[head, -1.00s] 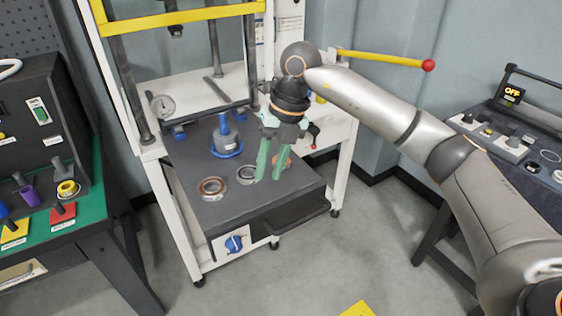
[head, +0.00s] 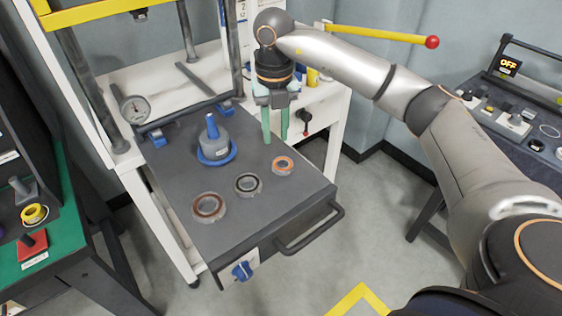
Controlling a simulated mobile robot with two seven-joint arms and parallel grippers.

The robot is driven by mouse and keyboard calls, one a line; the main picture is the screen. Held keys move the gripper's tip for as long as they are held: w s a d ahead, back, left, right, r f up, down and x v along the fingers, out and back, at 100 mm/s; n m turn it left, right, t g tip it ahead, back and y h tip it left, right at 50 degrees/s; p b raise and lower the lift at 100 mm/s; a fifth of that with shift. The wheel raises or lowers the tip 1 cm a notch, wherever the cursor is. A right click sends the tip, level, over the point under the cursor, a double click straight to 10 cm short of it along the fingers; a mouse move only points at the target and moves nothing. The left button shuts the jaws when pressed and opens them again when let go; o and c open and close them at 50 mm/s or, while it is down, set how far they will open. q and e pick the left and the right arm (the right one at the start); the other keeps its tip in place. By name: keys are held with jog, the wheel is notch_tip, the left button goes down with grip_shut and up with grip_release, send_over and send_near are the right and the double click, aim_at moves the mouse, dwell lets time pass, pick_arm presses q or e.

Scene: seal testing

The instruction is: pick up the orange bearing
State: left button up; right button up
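The orange bearing (head: 283,166), a small ring with an orange inner band, lies flat near the right side of the dark pull-out tray (head: 265,212). My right gripper (head: 276,140) points down with its two green fingers apart and nothing between them. In the picture its fingertips show just above and beyond the orange bearing; they do not touch it. A dark grey ring bearing (head: 248,185) lies left of the orange one, and a larger ring with a brownish-orange band (head: 209,207) lies further left. My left gripper is not in view.
A grey and blue plug-like part (head: 214,142) stands on the tray behind the rings. The tray has a black front handle (head: 312,230). Press columns and a dial gauge (head: 134,110) stand behind. A green-topped bench (head: 60,235) is at left, a control panel (head: 510,125) at right.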

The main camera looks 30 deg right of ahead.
aim_at(276, 165)
notch_tip(276, 165, down, 3)
notch_tip(276, 165, down, 5)
jog(key=shift+s+a+f+p, duration=0.1)
jog(key=shift+s+a+p, duration=0.05)
jog(key=shift+p, duration=0.45)
grip_shut()
